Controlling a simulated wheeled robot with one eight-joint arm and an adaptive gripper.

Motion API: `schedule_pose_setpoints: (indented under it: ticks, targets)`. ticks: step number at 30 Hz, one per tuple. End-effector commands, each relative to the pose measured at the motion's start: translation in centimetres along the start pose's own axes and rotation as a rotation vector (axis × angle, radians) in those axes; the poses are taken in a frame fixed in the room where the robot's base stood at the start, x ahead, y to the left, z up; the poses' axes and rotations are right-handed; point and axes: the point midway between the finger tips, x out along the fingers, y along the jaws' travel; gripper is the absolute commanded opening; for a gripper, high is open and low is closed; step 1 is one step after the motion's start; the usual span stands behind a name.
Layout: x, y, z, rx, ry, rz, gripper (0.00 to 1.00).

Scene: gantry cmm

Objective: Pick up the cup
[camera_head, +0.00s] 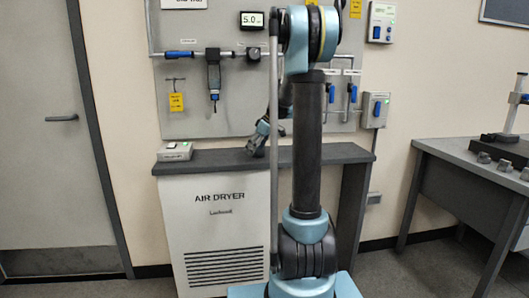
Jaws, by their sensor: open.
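My gripper (255,150) is open and points down, close to the grey counter top (222,157) in front of the wall panel. The grey pole and the dark column of my arm hide part of it. I cannot make out a cup in this view. The part of the counter behind my arm is hidden, so I cannot tell whether a cup stands there.
The counter stands over a white air dryer (222,238). A small box with a green light (175,152) sits at the counter's left end. A workbench (470,165) with small grey blocks is at the right. A door (48,140) is at the left.

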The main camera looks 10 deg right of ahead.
Motion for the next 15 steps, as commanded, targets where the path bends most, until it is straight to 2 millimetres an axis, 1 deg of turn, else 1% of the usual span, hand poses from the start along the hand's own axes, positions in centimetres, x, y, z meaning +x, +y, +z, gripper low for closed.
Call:
schedule_pose_setpoints:
  ticks: [4,5,6,8,9,10,11,15]
  targets:
    - [-0.02,0.00,-0.01,0.000,0.000,0.000,0.74]
    - [-0.02,0.00,-0.01,0.000,0.000,0.000,0.70]
    - [-0.03,0.00,-0.01,0.000,0.000,0.000,0.61]
    - [-0.03,0.00,-0.01,0.000,0.000,0.000,0.47]
    - [-0.03,0.00,-0.01,0.000,0.000,0.000,0.38]
    - [-0.04,0.00,-0.02,0.000,0.000,0.000,0.31]
    - [-0.04,0.00,-0.02,0.000,0.000,0.000,0.27]
    - [-0.05,0.01,-0.02,0.000,0.000,0.000,0.27]
